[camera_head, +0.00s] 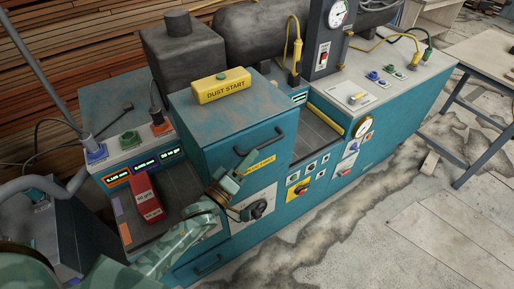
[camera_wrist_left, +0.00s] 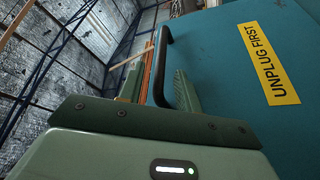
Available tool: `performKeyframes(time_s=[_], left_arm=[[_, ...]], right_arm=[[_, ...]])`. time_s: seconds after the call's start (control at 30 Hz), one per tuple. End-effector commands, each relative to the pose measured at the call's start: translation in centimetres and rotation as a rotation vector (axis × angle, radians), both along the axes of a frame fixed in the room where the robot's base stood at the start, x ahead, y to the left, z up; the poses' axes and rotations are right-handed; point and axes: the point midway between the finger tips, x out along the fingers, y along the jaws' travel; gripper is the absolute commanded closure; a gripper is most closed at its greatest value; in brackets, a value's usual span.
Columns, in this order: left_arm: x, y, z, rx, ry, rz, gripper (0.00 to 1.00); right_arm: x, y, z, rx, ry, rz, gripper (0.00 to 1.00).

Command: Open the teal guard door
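The teal guard door (camera_head: 232,160) is the front face of the teal box in the middle of the machine and looks closed. It also fills the right of the left wrist view (camera_wrist_left: 240,90). A black bar handle (camera_head: 262,144) runs across its upper part. My left gripper (camera_head: 238,160) is at the door front, by the lower-left end of the handle. In the left wrist view its fingers (camera_wrist_left: 160,88) stand apart, one on each side of the black handle (camera_wrist_left: 157,70), with a gap at the right finger. My right gripper is not in view.
A yellow "UNPLUG FIRST" label (camera_wrist_left: 268,63) is on the door. A red block (camera_head: 147,197) lies left of my left arm. A black rotary knob (camera_head: 256,209) is below the door. Floor is clear at the lower right.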

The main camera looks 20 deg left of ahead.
Motion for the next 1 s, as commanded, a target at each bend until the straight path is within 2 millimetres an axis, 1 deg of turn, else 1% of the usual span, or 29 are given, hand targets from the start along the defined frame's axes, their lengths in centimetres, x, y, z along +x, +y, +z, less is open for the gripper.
performKeyframes(time_s=[0.03, 0.1, 0.23, 0.37, 0.6, 0.67, 0.7, 0.73, 1.0], left_arm=[[1.0, -0.3, 0.3, -0.002, -0.002, 0.000, 0.66], [2.0, -0.7, 0.5, 0.000, -0.002, 0.001, 0.66], [3.4, -1.1, 0.7, -0.001, 0.001, 0.000, 0.66], [3.9, -1.3, 0.8, 0.000, 0.001, 0.001, 0.66], [3.9, -1.3, 0.8, 0.000, 0.001, 0.001, 0.66], [3.9, -1.3, 0.8, 0.000, 0.001, 0.001, 0.82], [3.9, -1.3, 0.8, 0.000, 0.001, 0.001, 0.93], [3.9, -1.3, 0.8, 0.000, 0.001, 0.001, 1.00], [3.9, -1.3, 0.7, 0.008, -0.003, 0.000, 1.00]], right_arm=[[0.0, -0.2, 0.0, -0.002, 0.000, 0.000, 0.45], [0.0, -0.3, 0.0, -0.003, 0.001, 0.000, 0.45], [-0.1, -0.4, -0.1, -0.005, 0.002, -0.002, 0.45], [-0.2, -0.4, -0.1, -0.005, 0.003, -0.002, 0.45], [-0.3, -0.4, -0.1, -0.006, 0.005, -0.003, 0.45], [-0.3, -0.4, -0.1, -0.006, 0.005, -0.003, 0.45], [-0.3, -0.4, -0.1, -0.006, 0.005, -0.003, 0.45], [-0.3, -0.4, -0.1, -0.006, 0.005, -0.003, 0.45], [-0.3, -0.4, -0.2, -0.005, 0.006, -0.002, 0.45]])
